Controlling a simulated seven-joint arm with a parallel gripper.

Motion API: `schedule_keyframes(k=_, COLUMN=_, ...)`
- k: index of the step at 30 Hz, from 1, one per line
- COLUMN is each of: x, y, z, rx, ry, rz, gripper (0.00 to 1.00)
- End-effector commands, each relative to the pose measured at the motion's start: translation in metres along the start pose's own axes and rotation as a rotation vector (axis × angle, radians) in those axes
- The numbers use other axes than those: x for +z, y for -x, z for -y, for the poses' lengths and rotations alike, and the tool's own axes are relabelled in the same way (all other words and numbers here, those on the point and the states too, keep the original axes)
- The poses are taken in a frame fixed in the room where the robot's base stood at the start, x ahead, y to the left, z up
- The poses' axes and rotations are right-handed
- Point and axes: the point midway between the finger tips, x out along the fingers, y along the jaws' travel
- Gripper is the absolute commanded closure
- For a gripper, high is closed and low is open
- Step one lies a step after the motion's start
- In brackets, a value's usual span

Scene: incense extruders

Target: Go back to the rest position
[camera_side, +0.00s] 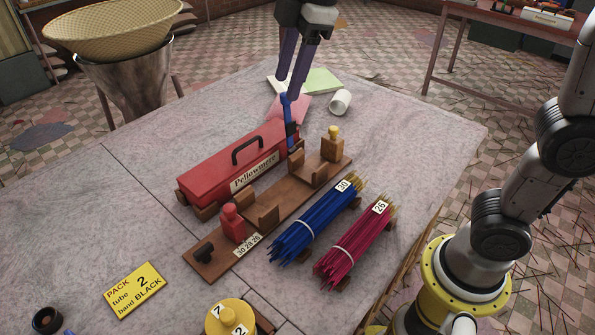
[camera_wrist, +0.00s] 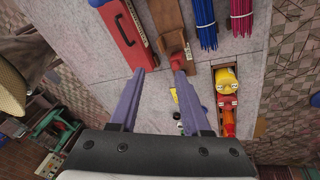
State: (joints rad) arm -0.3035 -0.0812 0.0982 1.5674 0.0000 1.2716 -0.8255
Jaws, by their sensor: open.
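My gripper (camera_side: 288,88) is above the back part of the table in the side view, its two purple fingers pointing down. In the wrist view my gripper (camera_wrist: 158,64) has its fingers spread apart with nothing between them.
A blue stick bundle (camera_side: 318,222) and a magenta bundle (camera_side: 353,246) lie right of the rack. A yellow PACK card (camera_side: 136,290) and a yellow round container (camera_side: 230,318) are at the front. A white cup (camera_side: 340,102) lies behind. Bare tabletop (camera_side: 420,130) extends at right.

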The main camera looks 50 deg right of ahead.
Motion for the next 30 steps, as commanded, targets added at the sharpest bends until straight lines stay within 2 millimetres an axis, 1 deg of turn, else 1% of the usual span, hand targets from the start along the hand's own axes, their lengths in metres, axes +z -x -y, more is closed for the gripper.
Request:
schedule_keyframes(k=1, x=0.024, y=0.011, z=0.006, rx=0.028, ry=-0.068, rz=-0.011, gripper=0.53)
schedule_keyframes(k=4, x=0.063, y=0.024, z=0.022, rx=0.076, ry=-0.207, rz=-0.032, gripper=0.53)
schedule_keyframes(k=7, x=0.101, y=0.027, z=0.044, rx=0.121, ry=-0.356, rz=-0.052, gripper=0.53)
schedule_keyframes(k=9, x=0.125, y=0.025, z=0.062, rx=0.152, ry=-0.468, rz=-0.069, gripper=0.53)
schedule_keyframes(k=11, x=0.145, y=0.019, z=0.079, rx=0.175, ry=-0.568, rz=-0.084, gripper=0.53)
schedule_keyframes(k=12, x=0.156, y=0.013, z=0.09, rx=0.189, ry=-0.634, rz=-0.093, gripper=0.53)
schedule_keyframes(k=15, x=0.179, y=-0.006, z=0.116, rx=0.21, ry=-0.787, rz=-0.115, gripper=0.53)
schedule_keyframes(k=18, x=0.193, y=-0.028, z=0.136, rx=0.208, ry=-0.915, rz=-0.125, gripper=0.53)
schedule_keyframes(k=21, x=0.199, y=-0.047, z=0.145, rx=0.19, ry=-1.023, rz=-0.121, gripper=0.53)
schedule_keyframes(k=24, x=0.196, y=-0.046, z=0.14, rx=0.198, ry=-1.086, rz=-0.146, gripper=0.53)
schedule_keyframes(k=30, x=0.196, y=-0.045, z=0.14, rx=0.197, ry=-1.107, rz=-0.149, gripper=0.53)
